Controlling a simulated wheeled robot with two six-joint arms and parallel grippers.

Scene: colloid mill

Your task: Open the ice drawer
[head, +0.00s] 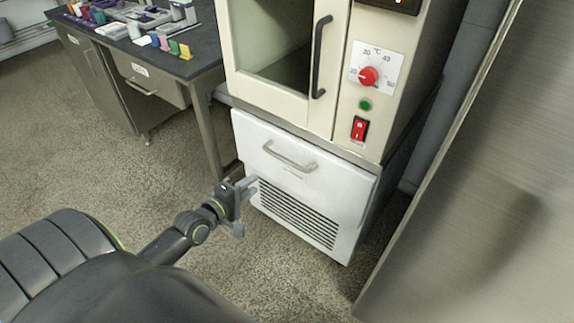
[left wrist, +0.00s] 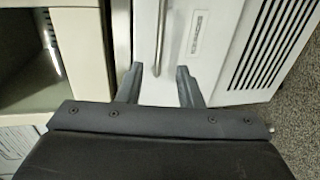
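The ice drawer (head: 330,190) is a white front with a vent grille, below a cream cabinet; it looks shut. Its grey bar handle (head: 290,158) runs across the upper part. My left gripper (head: 250,186) is in front of the drawer's left side, lower and left of the handle in the head view. In the left wrist view my left gripper (left wrist: 158,84) has its two fingers apart with nothing between them. The handle (left wrist: 161,35) lies ahead, its near end lined up with the gap. The small label (left wrist: 197,32) is not readable. My right gripper is not in view.
The cream cabinet (head: 335,60) above has a dark vertical handle (head: 320,58), a red dial (head: 368,76) and a red switch (head: 359,128). A dark-topped bench (head: 200,55) stands at the left. A metal panel (head: 480,180) closes in the right. Speckled floor is free in front.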

